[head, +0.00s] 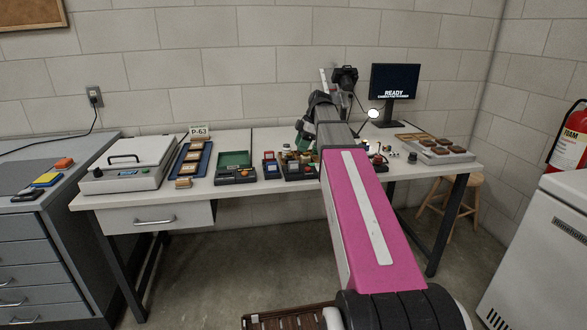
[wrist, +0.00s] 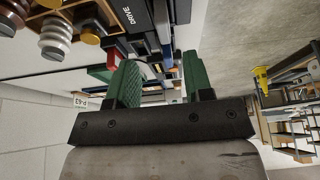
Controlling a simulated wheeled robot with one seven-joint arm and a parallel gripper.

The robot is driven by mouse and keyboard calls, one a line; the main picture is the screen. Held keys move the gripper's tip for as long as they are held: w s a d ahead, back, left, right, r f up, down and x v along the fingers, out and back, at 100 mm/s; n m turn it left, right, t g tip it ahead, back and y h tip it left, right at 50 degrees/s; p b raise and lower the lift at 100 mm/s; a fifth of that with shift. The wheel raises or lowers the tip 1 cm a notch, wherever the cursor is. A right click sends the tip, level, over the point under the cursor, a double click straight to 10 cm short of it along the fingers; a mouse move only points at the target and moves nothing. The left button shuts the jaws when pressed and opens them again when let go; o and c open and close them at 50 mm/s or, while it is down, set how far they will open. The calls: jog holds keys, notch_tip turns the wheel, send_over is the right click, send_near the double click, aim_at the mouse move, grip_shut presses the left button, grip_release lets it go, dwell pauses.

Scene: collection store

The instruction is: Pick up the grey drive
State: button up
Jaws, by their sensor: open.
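In the wrist view a dark, flat case lettered DRIVE (wrist: 122,15) shows at the top, beyond my gripper (wrist: 160,82). I cannot tell surely whether it is the grey drive. My gripper's green fingers are apart, with nothing seen held between them. In the head view my gripper (head: 303,137) is over the middle of the white table (head: 240,190), above a cluster of small dark boxes (head: 300,171). My arm hides part of that cluster and the table behind it.
A grey case (head: 125,166), blue tray (head: 190,160) and green-lidded box (head: 234,160) stand left on the table. A monitor (head: 395,85), camera (head: 345,75) and grey tray (head: 440,152) are right. Orange (head: 64,163) and yellow (head: 47,180) pieces lie on the left cabinet.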

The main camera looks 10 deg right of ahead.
aim_at(294, 163)
jog(key=x, duration=0.8)
jog(key=shift+s+f, duration=0.2)
jog(key=shift+s, duration=0.05)
jog(key=shift+c, duration=0.3)
grip_shut()
